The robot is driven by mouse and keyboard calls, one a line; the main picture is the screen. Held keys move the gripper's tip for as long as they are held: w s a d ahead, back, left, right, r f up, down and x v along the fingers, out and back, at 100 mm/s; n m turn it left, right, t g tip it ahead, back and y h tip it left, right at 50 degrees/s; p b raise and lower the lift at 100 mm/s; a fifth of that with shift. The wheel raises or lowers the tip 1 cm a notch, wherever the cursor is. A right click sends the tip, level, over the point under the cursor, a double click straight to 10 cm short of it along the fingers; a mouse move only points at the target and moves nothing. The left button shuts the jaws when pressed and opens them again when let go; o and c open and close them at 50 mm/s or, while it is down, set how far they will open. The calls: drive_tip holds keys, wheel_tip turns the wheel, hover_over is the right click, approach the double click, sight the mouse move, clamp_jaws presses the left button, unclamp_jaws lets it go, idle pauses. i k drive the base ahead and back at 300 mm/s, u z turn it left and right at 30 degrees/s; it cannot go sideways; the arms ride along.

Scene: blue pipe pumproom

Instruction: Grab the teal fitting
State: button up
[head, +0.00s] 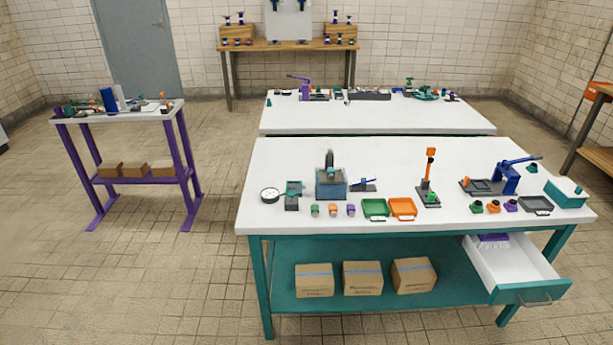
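My gripper is not in view. Several small teal parts show in the head view, and I cannot tell for sure which is the teal fitting. One teal piece (293,187) is at a dark grey block on the left of the near white workbench (400,160). Another teal piece (331,171) is at the top of a blue box-shaped fixture (331,187). A small teal part (533,169) stands alone near the back right of the bench. A small green-teal part (315,210) sits at the front, beside an orange and a purple one.
Green (375,207) and orange (402,207) trays lie at the bench front. A blue-handled press (506,178) and teal box (567,193) stand at the right. An open drawer (515,270) juts out front right. A purple-legged table (186,150) stands left; floor between is clear.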

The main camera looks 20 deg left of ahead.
sight(331, 171)
drive_tip(key=u, duration=0.8)
drive_tip(key=k, duration=0.95)
drive_tip(key=i, duration=0.8)
drive_tip(key=u, duration=0.05)
